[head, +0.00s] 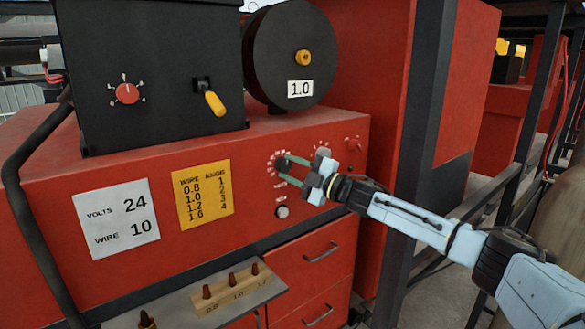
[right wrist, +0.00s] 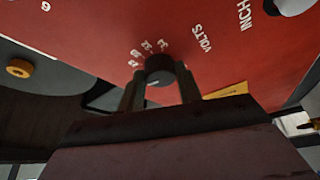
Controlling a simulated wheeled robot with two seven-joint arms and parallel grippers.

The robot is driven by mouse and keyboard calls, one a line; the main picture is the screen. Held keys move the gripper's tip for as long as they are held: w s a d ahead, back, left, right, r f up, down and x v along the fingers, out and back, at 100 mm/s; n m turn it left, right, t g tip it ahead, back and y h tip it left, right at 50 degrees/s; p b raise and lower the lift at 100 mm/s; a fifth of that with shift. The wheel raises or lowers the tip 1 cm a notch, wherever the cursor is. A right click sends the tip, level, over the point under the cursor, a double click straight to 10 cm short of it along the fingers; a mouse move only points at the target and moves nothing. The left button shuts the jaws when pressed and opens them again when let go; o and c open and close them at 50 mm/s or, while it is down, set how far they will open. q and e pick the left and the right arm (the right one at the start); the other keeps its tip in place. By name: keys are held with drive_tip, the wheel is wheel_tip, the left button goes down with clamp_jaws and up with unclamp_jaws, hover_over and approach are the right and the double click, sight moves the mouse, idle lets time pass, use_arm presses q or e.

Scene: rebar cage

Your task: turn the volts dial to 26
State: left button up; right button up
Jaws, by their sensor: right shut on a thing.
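The volts dial is a dark round knob (right wrist: 160,70) on the red panel, with small white numbers around it and the word VOLTS beside it in the right wrist view. My right gripper (right wrist: 161,88) is shut on the knob, one finger on each side. In the head view my right gripper (head: 286,171) reaches in from the right to the dial on the red machine's front. The pointer and the exact setting are too small to read. A white card (head: 119,218) reads VOLTS 24 and WIRE 10. My left gripper is not in view.
A yellow wire chart (head: 202,194) is left of the dial. A round button (head: 282,211) sits below it and another small knob (head: 353,144) to the right. A black box (head: 150,75) and a spool (head: 290,55) stand on top. A dark post (head: 420,150) rises close to my right arm.

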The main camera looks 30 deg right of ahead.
drive_tip(key=o, duration=1)
drive_tip(key=b+v, duration=0.7)
drive_tip(key=v, duration=0.6)
drive_tip(key=shift+s, duration=0.15)
drive_tip(key=shift+d+f, duration=0.1)
